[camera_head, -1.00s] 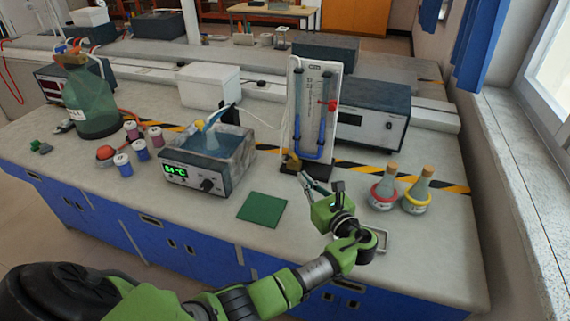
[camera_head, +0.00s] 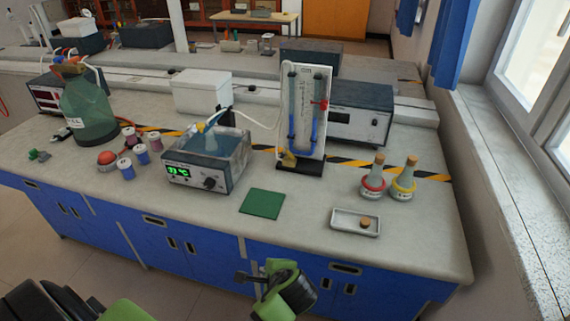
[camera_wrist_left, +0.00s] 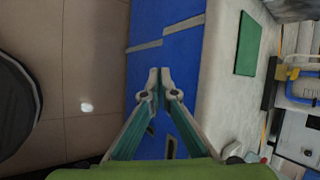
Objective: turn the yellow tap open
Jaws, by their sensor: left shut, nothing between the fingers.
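The yellow tap (camera_head: 288,159) sits low at the left foot of an upright white board with a U-shaped tube (camera_head: 304,110) holding blue liquid, on the bench. It is small, and I cannot tell how its handle is turned. My left gripper (camera_head: 256,272) is in front of the bench, well apart from the tap. In the left wrist view the left gripper (camera_wrist_left: 159,82) has its fingertips together with nothing between them, over the blue cabinet fronts. My right gripper is not in view.
A green mat (camera_head: 262,203) lies on the bench before the board. A water bath (camera_head: 206,160) stands left; two stoppered flasks (camera_head: 373,178) and a small tray (camera_head: 341,219) are right. A red clip (camera_head: 320,104) sits on the board's right.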

